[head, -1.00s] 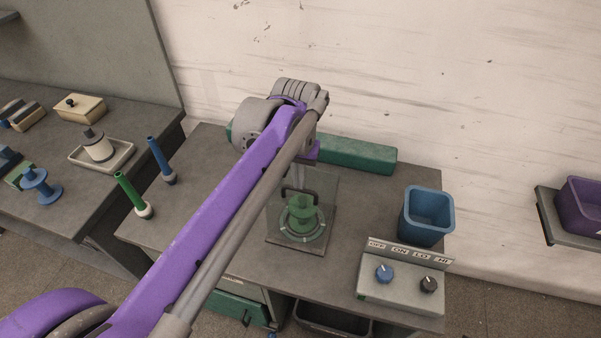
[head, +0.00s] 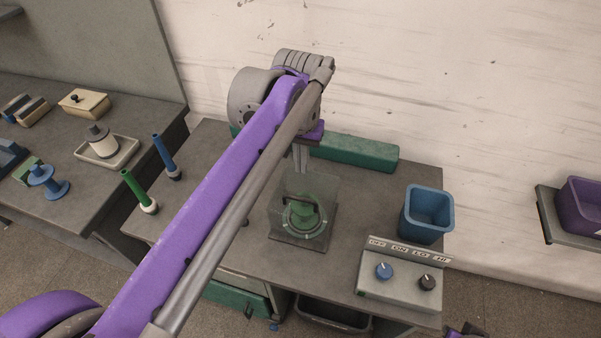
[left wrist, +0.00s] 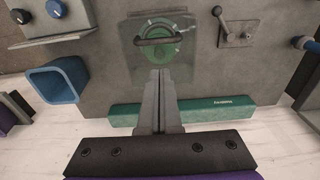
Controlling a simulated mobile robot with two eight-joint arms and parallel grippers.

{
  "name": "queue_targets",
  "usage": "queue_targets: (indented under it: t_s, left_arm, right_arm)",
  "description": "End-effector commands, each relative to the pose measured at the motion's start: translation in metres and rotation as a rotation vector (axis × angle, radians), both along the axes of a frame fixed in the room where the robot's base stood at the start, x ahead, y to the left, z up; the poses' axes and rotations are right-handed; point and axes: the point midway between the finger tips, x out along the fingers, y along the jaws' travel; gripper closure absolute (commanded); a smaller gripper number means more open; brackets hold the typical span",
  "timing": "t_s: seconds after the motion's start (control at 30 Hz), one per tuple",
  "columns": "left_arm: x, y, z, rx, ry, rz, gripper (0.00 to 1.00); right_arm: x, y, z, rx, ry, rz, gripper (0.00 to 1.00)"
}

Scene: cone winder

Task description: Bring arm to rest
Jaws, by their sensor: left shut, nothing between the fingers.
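My left gripper (head: 302,172) is above the back part of the winder table, its fingers shut and empty. In the left wrist view the closed fingers (left wrist: 158,78) point toward the clear cover (left wrist: 182,62) and look apart from its dark handle (left wrist: 155,41). My left arm runs from lower left to upper middle. The fingers of my right gripper do not show.
A green bar (head: 355,152) lies along the table's back. A blue bin (head: 428,213) and a knob panel (head: 400,286) stand at right. Green (head: 137,190) and blue (head: 166,157) upright cones stand at left. A side table (head: 115,185) holds spools.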

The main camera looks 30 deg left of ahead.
Motion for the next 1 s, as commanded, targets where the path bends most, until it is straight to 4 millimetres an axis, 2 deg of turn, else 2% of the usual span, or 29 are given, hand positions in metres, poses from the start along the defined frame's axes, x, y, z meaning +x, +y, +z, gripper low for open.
queue_targets:
  t_s: [0.1,0.3,0.47,0.6,0.67,0.77,1.0]
  left_arm:
    - [-0.006,-0.001,0.024,0.000,0.001,0.000,1.00]
    - [-0.010,-0.002,0.049,0.000,0.001,0.000,1.00]
    - [-0.012,-0.003,0.056,0.000,0.001,0.000,1.00]
    - [-0.013,-0.004,0.053,0.001,-0.004,-0.003,1.00]
    - [-0.016,-0.007,0.046,0.004,-0.021,-0.014,1.00]
    - [-0.029,-0.017,0.017,0.012,-0.079,-0.049,1.00]
    - [-0.083,-0.047,-0.089,0.037,-0.291,-0.168,1.00]
  right_arm:
    - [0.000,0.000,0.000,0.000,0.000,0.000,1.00]
    - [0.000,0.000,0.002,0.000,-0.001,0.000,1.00]
    - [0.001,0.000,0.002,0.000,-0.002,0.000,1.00]
    - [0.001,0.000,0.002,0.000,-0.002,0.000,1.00]
    - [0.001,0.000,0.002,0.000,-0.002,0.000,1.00]
    - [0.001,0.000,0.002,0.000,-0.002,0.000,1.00]
    - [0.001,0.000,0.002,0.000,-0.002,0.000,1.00]
